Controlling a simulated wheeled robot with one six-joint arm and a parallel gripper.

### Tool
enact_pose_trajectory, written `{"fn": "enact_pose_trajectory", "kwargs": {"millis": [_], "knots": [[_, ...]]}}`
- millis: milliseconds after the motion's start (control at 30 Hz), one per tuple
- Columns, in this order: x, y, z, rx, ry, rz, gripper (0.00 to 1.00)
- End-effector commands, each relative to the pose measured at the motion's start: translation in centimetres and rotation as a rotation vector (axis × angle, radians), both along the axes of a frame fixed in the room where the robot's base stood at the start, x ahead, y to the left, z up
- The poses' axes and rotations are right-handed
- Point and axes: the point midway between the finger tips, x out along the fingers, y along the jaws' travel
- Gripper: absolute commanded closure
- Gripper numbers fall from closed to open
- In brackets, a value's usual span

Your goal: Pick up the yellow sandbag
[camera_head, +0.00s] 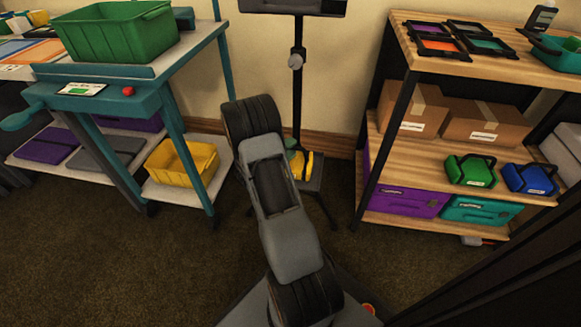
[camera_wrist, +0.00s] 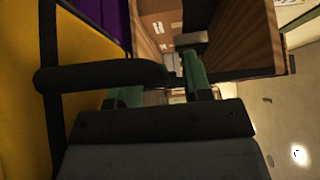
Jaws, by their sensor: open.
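The yellow sandbag (camera_head: 304,167) lies on the foot of the black stand, low behind my arm, which hides much of it. It fills the left side of the wrist view (camera_wrist: 20,90), close to the camera, with a black strap and black handle (camera_wrist: 100,76). My gripper (camera_wrist: 165,82) is open, its green fingers apart. In the head view my arm hides most of the gripper.
The black stand (camera_head: 298,90) rises behind the bag. A wooden shelf (camera_head: 440,150) to the right holds boxes, purple and teal cases, and green (camera_head: 470,171) and blue (camera_head: 529,179) bags. A teal cart (camera_head: 175,112) with a yellow bin (camera_head: 182,163) stands left. Carpet in front is clear.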

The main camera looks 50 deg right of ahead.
Motion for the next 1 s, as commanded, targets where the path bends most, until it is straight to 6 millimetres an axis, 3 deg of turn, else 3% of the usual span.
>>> {"fn": "enact_pose_trajectory", "kwargs": {"millis": [267,767,1000], "knots": [[-0.01,-0.35,0.09,0.0,0.0,0.001,0.55],[-0.02,-0.32,0.06,0.0,0.0,0.0,1.0],[-0.01,-0.31,0.05,0.0,0.001,0.0,1.0]]}}
